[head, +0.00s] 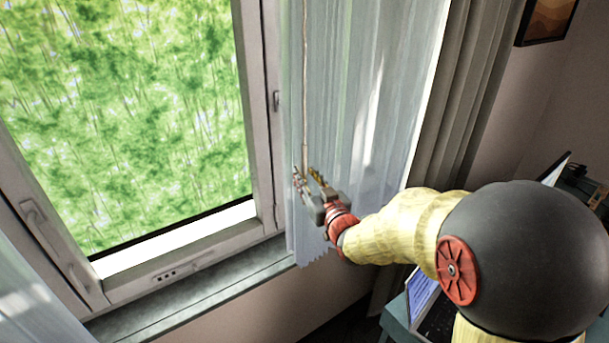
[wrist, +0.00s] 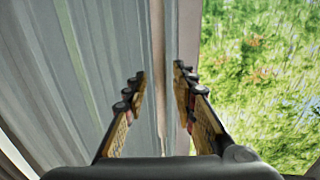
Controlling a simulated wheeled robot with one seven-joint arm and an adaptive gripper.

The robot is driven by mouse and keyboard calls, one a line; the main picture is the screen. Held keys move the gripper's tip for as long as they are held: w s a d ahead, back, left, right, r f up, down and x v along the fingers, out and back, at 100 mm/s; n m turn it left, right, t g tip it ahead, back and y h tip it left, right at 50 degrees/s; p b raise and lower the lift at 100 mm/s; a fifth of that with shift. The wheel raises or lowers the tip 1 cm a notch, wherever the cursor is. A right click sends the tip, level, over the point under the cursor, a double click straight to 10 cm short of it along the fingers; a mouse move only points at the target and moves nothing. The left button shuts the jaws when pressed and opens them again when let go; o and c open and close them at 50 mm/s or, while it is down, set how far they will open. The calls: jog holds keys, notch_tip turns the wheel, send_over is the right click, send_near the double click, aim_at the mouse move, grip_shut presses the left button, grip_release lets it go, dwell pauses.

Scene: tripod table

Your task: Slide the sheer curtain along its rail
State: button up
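The sheer curtain (head: 345,95) hangs in pale folds over the right side of the window. A thin beige wand (head: 305,80) hangs down along its left edge. My gripper (head: 306,174) is at the lower end of the wand, in front of the curtain. In the wrist view the curtain (wrist: 75,60) fills the left, and the wand (wrist: 158,60) runs between my two separated fingers. My gripper (wrist: 161,73) is open there, with a gap visible on both sides of the wand. The rail is out of view.
The window frame (head: 262,120) has a handle and a sill (head: 190,290) below. Another sheer curtain (head: 30,300) shows at the lower left. A thicker grey curtain (head: 470,90) hangs at the right. A laptop (head: 437,318) stands below my arm. Bare glass lies left of my gripper.

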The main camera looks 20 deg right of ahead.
jog(key=shift+w+a, duration=0.1)
jog(key=shift+w, duration=0.5)
jog(key=c, duration=0.4)
grip_shut()
